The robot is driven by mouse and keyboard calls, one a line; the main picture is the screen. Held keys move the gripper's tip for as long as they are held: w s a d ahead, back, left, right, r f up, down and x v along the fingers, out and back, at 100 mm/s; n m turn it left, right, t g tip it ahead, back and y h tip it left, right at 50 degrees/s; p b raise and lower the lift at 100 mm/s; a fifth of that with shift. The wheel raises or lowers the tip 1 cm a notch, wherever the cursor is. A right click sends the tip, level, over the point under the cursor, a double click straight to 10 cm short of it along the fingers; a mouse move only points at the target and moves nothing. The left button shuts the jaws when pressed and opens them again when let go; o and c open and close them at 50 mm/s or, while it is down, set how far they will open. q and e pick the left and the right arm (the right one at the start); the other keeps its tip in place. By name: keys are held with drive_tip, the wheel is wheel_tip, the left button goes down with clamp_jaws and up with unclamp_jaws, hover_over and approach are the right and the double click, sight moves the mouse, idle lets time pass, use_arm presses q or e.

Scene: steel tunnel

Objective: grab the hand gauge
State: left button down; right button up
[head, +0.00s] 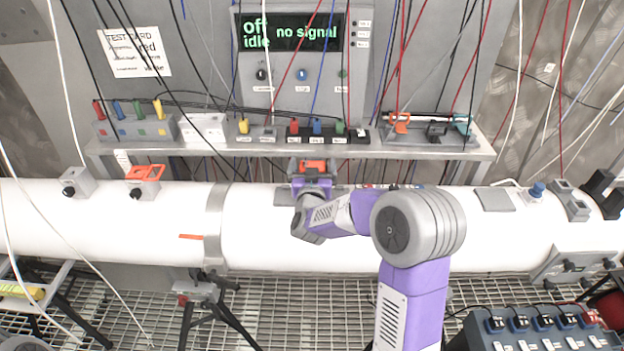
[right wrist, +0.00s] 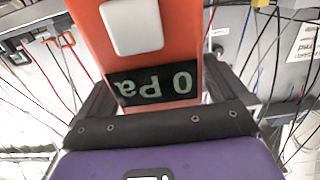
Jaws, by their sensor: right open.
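In the right wrist view the gauge (right wrist: 135,55) is large and close, with a light grey button and a dark display reading "0 Pa" upside down. My right gripper (right wrist: 155,88) is open, with one dark finger on either side of the gauge's display end. I cannot tell whether the fingers touch it. My left gripper is not in view.
A long white pipe (head: 110,225) runs across below the grey shelf (head: 240,148), which holds several coloured connectors. A panel (head: 300,40) above reads "no signal". Many thin cables hang in front. A dark socket box (head: 540,335) stands at lower right.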

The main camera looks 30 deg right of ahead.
drive_tip(key=shift+w+d, duration=0.25)
drive_tip(key=shift+w, duration=0.2)
drive_tip(key=shift+s, duration=0.1)
drive_tip(key=shift+c, duration=0.2)
drive_tip(key=c, duration=1.5)
drive_tip(key=shift+r, duration=0.1)
